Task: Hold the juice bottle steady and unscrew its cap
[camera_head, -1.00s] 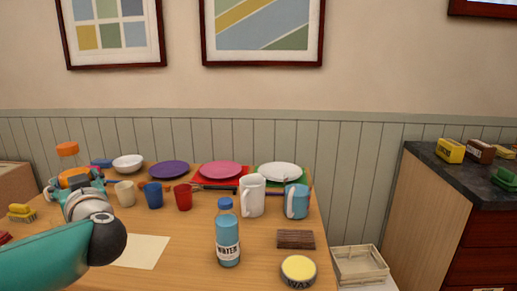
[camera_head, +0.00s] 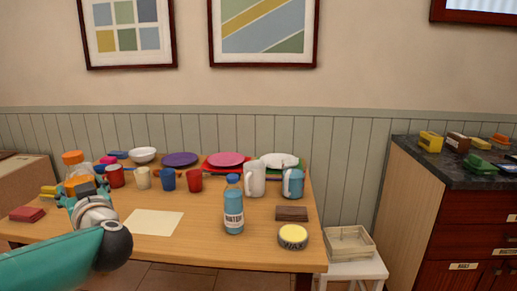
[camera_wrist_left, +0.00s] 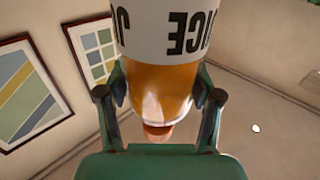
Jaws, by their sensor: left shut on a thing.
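The cap (camera_wrist_left: 157,131) is on the bottle. My right gripper is not in view.
Several mugs, a white bowl (camera_head: 143,155) and plates line the back of the table (camera_head: 180,248). A water bottle (camera_head: 233,208) and a wax tin (camera_head: 293,237) stand at the front right. A paper sheet (camera_head: 152,222) and a red block (camera_head: 27,214) lie near my left arm.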

